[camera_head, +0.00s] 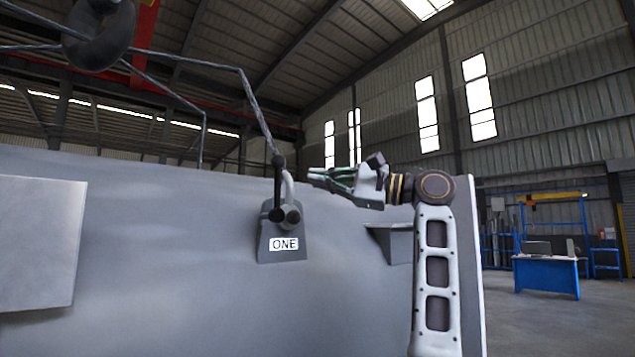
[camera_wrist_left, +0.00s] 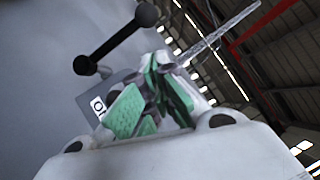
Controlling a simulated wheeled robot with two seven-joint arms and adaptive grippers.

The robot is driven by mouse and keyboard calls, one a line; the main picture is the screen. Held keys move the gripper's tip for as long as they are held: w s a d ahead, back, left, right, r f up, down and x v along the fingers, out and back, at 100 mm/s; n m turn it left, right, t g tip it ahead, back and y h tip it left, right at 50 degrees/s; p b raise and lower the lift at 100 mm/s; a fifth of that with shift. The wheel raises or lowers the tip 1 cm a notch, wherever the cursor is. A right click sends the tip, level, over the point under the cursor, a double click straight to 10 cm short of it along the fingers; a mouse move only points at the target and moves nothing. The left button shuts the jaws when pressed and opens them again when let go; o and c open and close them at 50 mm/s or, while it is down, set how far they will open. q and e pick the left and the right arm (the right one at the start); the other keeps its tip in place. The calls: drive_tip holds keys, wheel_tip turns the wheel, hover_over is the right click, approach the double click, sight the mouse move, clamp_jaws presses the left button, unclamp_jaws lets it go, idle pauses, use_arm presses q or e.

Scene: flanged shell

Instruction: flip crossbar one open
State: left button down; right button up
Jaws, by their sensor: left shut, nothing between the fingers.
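Crossbar one is a short dark bar with a ball at each end (camera_head: 278,187), upright in the head view. It sits at a grey bracket (camera_head: 283,244) labelled ONE on a large grey shell wall (camera_head: 180,215). In the left wrist view the crossbar (camera_wrist_left: 115,41) lies slanted at the upper left, with part of the label (camera_wrist_left: 98,105) below it. My left gripper (camera_head: 318,177) is just right of the crossbar, apart from it in the head view. Its green-padded fingers (camera_wrist_left: 158,70) are shut and empty. My right gripper is not in view.
A thin bent metal rod (camera_head: 257,110) runs from the bracket area up and left. A dark rounded thing (camera_head: 98,40) hangs at the upper left. A flat grey panel (camera_head: 38,243) stands out at the left. A small ledge (camera_head: 390,240) is beside my arm. A blue desk (camera_head: 547,275) is far right.

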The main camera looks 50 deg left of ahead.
use_arm(q)
drive_tip(key=r+v, duration=0.1)
drive_tip(key=v, duration=0.7)
drive_tip(key=shift+w+d+r+b, duration=0.2)
drive_tip(key=shift+w+r+b, duration=0.05)
drive_tip(key=shift+b, duration=0.05)
idle(0.6)
